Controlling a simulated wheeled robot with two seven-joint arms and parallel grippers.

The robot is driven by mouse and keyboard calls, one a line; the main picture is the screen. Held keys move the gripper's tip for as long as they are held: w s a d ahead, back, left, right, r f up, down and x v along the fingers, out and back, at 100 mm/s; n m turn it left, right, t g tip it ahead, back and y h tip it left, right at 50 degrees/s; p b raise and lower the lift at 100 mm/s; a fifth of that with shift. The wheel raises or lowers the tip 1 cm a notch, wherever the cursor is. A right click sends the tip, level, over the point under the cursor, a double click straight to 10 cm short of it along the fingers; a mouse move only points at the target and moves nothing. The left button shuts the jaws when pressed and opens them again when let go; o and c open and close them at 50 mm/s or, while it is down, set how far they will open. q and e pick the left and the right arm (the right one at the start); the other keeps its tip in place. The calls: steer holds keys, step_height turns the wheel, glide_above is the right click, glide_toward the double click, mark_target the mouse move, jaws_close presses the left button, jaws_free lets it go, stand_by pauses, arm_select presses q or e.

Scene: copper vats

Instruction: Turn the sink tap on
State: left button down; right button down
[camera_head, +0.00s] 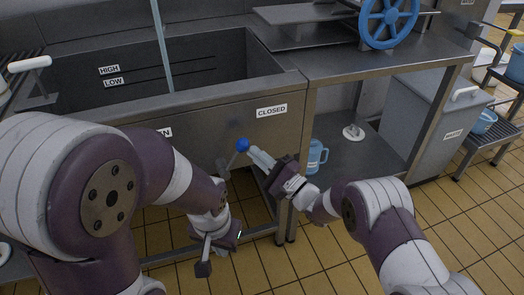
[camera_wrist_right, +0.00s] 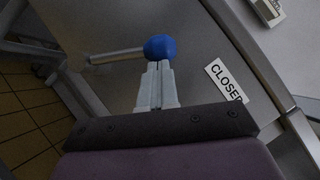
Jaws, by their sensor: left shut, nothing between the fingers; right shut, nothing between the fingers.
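The tap lever (camera_head: 232,160) is a thin metal rod on the front panel of the steel sink (camera_head: 215,115). Its blue ball knob (camera_head: 242,145) is at the upper right end, below and left of the CLOSED label (camera_head: 271,111). My right gripper (camera_head: 252,151) is shut and empty, its fingertips at the knob. In the right wrist view the fingertips (camera_wrist_right: 159,66) meet the lower edge of the blue knob (camera_wrist_right: 160,47); contact is hard to confirm. My left gripper (camera_head: 203,267) is shut and empty, low in front of the sink. My left arm partly hides the other label (camera_head: 166,132).
A steel counter (camera_head: 350,62) with a blue handwheel (camera_head: 388,20) adjoins the sink on the right. A blue jug (camera_head: 316,157) stands on the shelf beneath. HIGH and LOW labels (camera_head: 112,76) mark the basin wall. Tiled floor (camera_head: 330,262) lies in front.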

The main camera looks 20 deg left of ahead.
mark_target(241, 147)
steer(key=a+r+n+p, duration=0.1)
steer(key=n+p, duration=0.1)
steer(key=s+a+r+n+g+h+p, duration=0.1)
steer(key=r+p, duration=0.1)
steer(key=p, duration=0.1)
steer(key=s+a+r+n+g+h+p, duration=0.1)
steer(key=n+p, duration=0.1)
steer(key=p, duration=0.1)
steer(key=shift+s+a+r+n, duration=0.15)
steer(key=shift+s+a+n, duration=0.05)
steer(key=shift+a+n, duration=0.1)
steer(key=s+a+f+n+h+p, duration=0.1)
steer(key=s+a+n+h+p, duration=0.4)
steer(key=a+p, duration=0.1)
steer(key=shift+a+n+g, duration=0.3)
steer(key=shift+a+n, duration=0.1)
steer(key=shift+a, duration=0.25)
steer(key=shift+f, duration=0.2)
steer(key=shift+r, duration=0.15)
